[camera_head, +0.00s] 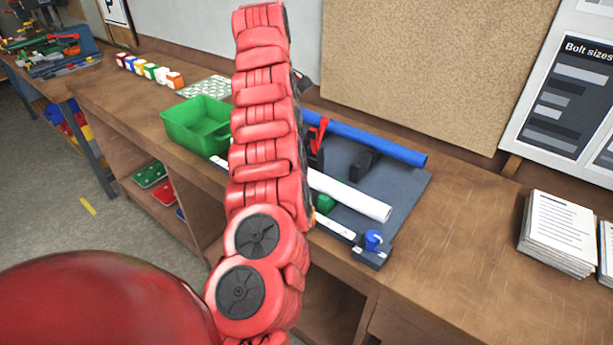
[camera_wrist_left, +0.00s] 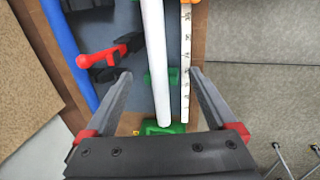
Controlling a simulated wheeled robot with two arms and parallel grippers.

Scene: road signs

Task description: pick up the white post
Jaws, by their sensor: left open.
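The white post (camera_head: 352,195) lies over a dark grey mat (camera_head: 412,188) on the wooden workbench. My red arm hides its far part in the head view. In the left wrist view the white post (camera_wrist_left: 154,45) runs from the top edge down between the two fingers of my left gripper (camera_wrist_left: 161,73). The fingers are open, one on each side of the post, with a gap on both sides. I cannot tell how far above it they are. My left gripper is not visible in the head view. My right gripper is in neither view.
A blue tube (camera_head: 375,140) lies behind the post. A red-handled clamp (camera_wrist_left: 105,56) and a white ruler (camera_wrist_left: 186,60) flank it. A green block (camera_head: 325,204) sits by the post. A green bin (camera_head: 190,125) and a blue-knobbed device (camera_head: 371,248) stand nearby. The right bench is partly clear.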

